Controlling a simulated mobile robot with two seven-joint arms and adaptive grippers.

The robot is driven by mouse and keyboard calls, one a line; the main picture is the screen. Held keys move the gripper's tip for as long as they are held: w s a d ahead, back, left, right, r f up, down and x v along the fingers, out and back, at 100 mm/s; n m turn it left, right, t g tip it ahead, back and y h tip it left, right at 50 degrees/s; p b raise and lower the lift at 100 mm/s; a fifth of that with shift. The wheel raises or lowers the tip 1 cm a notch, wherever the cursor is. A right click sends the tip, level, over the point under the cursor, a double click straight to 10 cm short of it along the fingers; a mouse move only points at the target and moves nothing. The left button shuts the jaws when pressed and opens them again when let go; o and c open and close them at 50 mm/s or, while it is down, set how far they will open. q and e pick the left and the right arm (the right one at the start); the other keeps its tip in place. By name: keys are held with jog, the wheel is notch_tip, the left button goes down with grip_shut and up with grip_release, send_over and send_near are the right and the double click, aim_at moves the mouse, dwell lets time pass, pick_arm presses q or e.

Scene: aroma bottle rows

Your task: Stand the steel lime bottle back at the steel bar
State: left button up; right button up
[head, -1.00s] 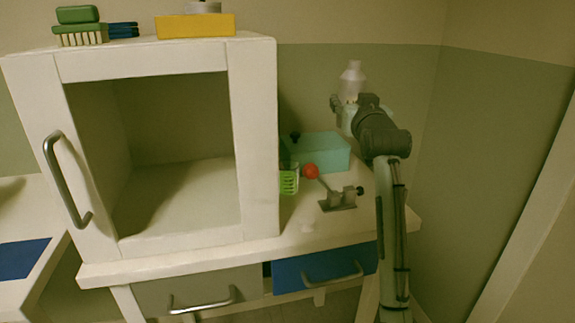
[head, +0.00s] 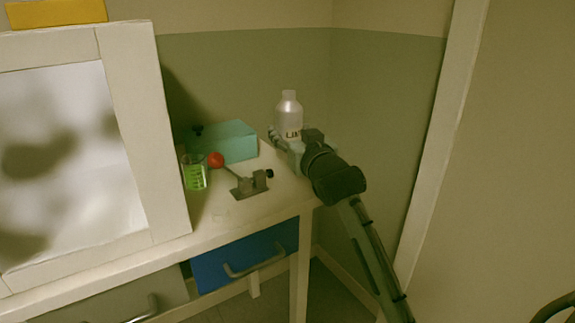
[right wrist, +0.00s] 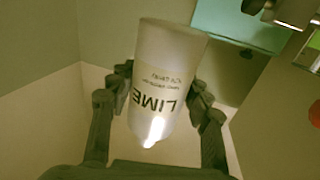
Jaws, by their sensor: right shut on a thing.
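The lime bottle (head: 289,112) is pale grey with a narrow neck and a label. It looks upright in the head view, at the back right corner of the white bench. My right gripper (head: 291,138) is shut on its lower body. In the right wrist view the bottle (right wrist: 165,85) is between the two dark fingers (right wrist: 160,92), with LIME readable upside down. I cannot tell whether its base touches the bench. I cannot make out a steel bar. My left gripper is not in view.
A teal box (head: 230,143) stands left of the bottle. In front are a metal lever clamp (head: 250,186) with a red ball (head: 216,160) and a green-filled beaker (head: 195,175). A white cabinet (head: 143,120) stands left, a blue drawer (head: 240,262) below. The wall is close behind.

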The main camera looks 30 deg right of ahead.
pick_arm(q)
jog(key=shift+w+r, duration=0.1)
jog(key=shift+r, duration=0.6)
pick_arm(e)
jog(key=shift+f, duration=2.95)
pick_arm(q)
jog(key=shift+b, duration=0.3)
pick_arm(e)
jog(key=shift+f, duration=0.15)
jog(key=o, duration=1.4)
jog(key=shift+o, duration=0.2)
jog(key=shift+r, duration=0.2)
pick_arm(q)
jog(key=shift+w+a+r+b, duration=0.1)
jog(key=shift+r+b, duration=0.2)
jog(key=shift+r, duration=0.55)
pick_arm(e)
jog(key=s+a, duration=0.2)
jog(key=s, duration=0.9)
jog(key=shift+s+a, duration=0.15)
jog(key=shift+s, duration=0.25)
jog(key=shift+f, duration=0.1)
